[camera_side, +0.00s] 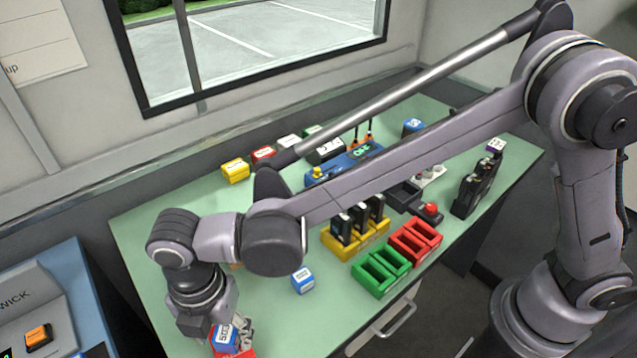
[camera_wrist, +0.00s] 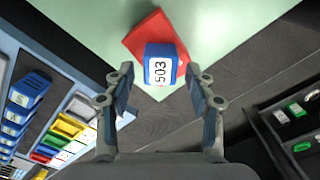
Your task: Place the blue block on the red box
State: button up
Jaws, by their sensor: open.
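I see gaps between the fingers and the block. In the side view the fingers are partly hidden by my wrist.
The red box lies near a corner of the green table (camera_side: 150,240). Another blue block (camera_side: 303,280) stands on the table to the right. Green (camera_side: 380,272), red (camera_side: 415,242) and yellow (camera_side: 355,240) racks stand beyond it. A blue-topped bench (camera_side: 65,285) is at left.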

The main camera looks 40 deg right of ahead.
aim_at(224, 336)
notch_tip(224, 336, up, 10)
jog(key=w+d+r+m+t+y, duration=0.1)
jog(key=w+d+r+m, duration=0.15)
jog(key=d, duration=0.25)
jog(key=w+d+r+m, duration=0.1)
jog(key=d+m, duration=0.2)
jog(key=d, duration=0.2)
jog(key=s+d+f+m+t, duration=0.1)
jog(key=d+m+t, duration=0.1)
jog(key=d+m, duration=0.5)
jog(key=s+d+f+m+t, duration=0.1)
jog(key=s+d+m+t, duration=0.1)
jog(key=d+m, duration=0.5)
jog(key=s+d+f+m+t+h, duration=0.1)
jog(key=d+m, duration=0.6)
jog(key=d, duration=0.9)
jog(key=shift+s+d+f+t, duration=0.3)
jog(key=shift+s+f+t, duration=0.1)
jog(key=shift+t, duration=0.2)
